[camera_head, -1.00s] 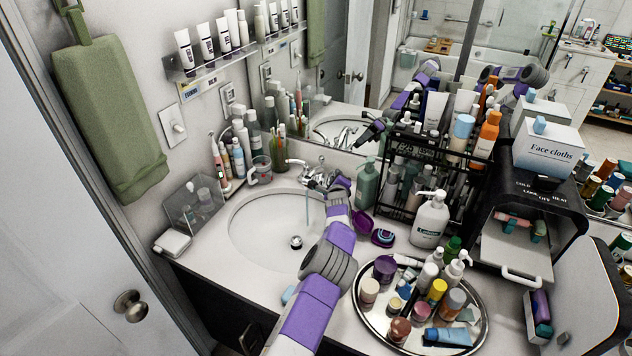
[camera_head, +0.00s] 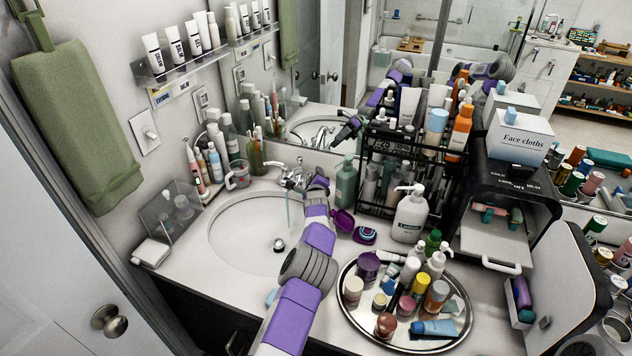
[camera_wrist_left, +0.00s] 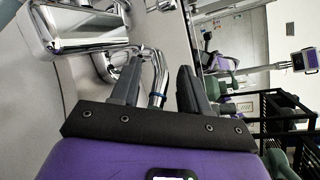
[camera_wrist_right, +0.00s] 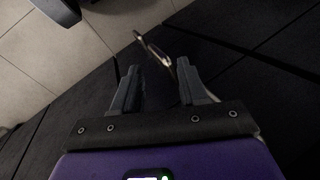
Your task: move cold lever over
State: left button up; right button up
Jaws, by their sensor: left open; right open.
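The chrome faucet (camera_head: 292,174) stands at the back of the white sink (camera_head: 245,240), and a stream of water runs from its spout. In the left wrist view the faucet body (camera_wrist_left: 75,30) fills the upper left. A curved chrome lever with a blue ring (camera_wrist_left: 157,94) shows between my left gripper's fingers. My left gripper (camera_wrist_left: 162,65) is open at the faucet's right side; whether a finger touches the lever I cannot tell. In the head view the wrist hides part of that side. My right gripper (camera_wrist_right: 160,68) is open and empty, low by a dark cabinet front.
A green pump bottle (camera_head: 346,182) and a black rack (camera_head: 400,200) of bottles stand just right of the left gripper. A round tray (camera_head: 352,325) of cosmetics lies in front. A glass mug (camera_head: 238,175) stands left of the faucet. A metal handle (camera_wrist_right: 152,48) shows near the right fingers.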

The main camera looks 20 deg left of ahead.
pick_arm(q)
jog(key=p+v, duration=0.1)
jog(key=v, duration=0.6)
jog(key=shift+d+r, duration=0.15)
jog(key=shift+d, duration=0.05)
jog(key=shift+s, duration=0.1)
dwell(0.4)
